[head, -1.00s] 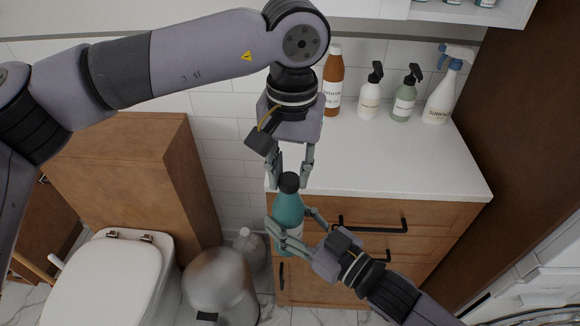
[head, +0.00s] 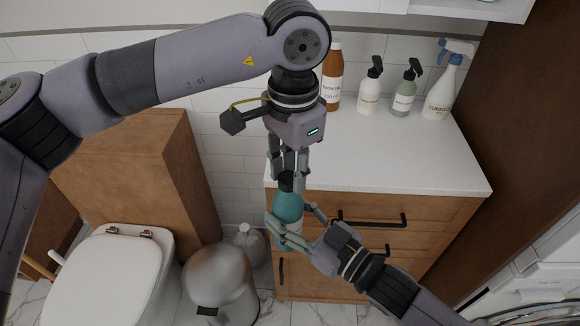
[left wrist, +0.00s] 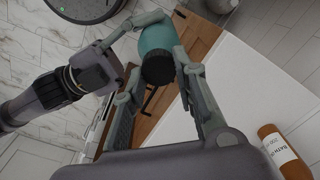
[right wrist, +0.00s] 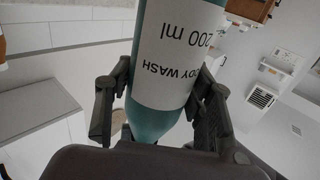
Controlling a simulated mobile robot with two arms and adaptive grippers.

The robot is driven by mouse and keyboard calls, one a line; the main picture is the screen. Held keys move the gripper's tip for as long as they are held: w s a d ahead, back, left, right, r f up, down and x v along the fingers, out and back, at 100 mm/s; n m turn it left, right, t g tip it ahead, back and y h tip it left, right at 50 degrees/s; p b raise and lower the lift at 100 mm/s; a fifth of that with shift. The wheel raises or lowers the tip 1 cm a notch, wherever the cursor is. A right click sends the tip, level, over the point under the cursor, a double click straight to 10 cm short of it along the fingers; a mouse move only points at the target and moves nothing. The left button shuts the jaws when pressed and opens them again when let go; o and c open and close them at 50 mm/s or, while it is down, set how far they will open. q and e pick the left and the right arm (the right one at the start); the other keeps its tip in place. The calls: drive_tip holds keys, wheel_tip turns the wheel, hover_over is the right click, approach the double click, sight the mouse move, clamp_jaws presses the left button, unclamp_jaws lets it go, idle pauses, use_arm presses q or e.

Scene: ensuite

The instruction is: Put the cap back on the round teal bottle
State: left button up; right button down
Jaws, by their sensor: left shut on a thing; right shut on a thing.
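The round teal bottle (head: 287,208) stands about upright in front of the cabinet, held in the air. My right gripper (head: 298,228) is shut around its body from the right. In the right wrist view the bottle's white label (right wrist: 177,55) reads body wash, 200 ml, between the fingers. The black cap (head: 286,182) is at the bottle's top, in line with it; whether it is fully seated cannot be told. My left gripper (head: 288,176) points down from above, shut on the cap. In the left wrist view the dark cap (left wrist: 158,71) lies between its fingertips.
The white countertop (head: 400,165) carries a brown bottle (head: 332,85), two pump bottles (head: 370,92) and a spray bottle (head: 440,95) at the back. Drawer handles (head: 370,222) stick out behind my right gripper. A toilet (head: 110,270) and bin (head: 220,285) stand at left.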

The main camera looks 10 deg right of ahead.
use_arm(q)
drive_tip(key=shift+m, duration=0.8)
drive_tip(key=o, duration=0.7)
drive_tip(key=shift+r, duration=2.25)
drive_tip(key=shift+c, duration=0.4)
